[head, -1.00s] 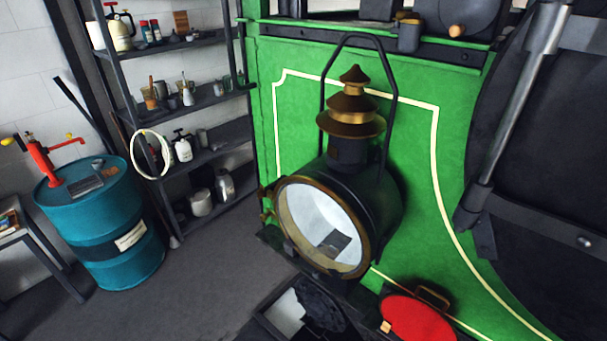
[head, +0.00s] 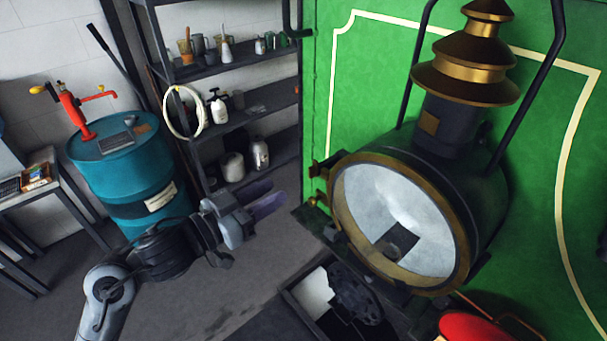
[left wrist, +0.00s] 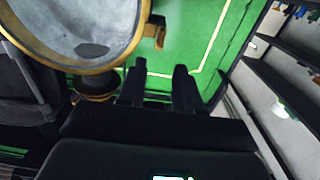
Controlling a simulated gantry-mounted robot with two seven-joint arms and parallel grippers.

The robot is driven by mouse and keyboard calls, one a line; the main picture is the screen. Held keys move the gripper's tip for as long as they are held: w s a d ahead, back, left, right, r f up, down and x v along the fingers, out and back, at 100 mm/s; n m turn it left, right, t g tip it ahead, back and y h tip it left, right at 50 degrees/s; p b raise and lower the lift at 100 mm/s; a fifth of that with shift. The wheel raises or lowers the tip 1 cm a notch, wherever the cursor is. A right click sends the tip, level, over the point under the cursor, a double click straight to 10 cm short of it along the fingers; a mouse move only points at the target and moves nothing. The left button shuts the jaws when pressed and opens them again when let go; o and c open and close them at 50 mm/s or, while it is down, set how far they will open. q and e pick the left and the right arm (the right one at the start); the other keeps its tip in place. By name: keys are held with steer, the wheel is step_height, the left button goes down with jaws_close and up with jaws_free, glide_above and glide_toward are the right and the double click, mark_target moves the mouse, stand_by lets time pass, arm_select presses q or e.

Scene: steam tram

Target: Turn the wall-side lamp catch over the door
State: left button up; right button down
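The big lamp (head: 450,180) stands in front of the green panel, with a brass chimney and a round brass-rimmed door (head: 395,220) facing me. Small brass catch pieces (head: 322,168) stick out at the door's left, wall-side edge. In the left wrist view a brass piece (left wrist: 157,32) stands beside the door rim (left wrist: 140,30). My left gripper (head: 266,198) is left of the lamp, apart from the catch, its fingers pointing right. The left wrist view shows its two fingers (left wrist: 163,88) apart with nothing between them. My right gripper is not in view.
A shelf rack (head: 225,70) with bottles stands behind my left gripper. A blue drum (head: 125,175) with a red pump is at left, beside a small table (head: 50,190). A red disc (head: 470,328) sits below the lamp. Open floor lies between drum and lamp.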

mark_target(309, 171)
arm_select(q)
steer(key=p+x, duration=0.1)
steer(key=x, duration=0.6)
steer(key=shift+w+d, duration=0.65)
steer(key=shift+d, duration=0.05)
jaws_close()
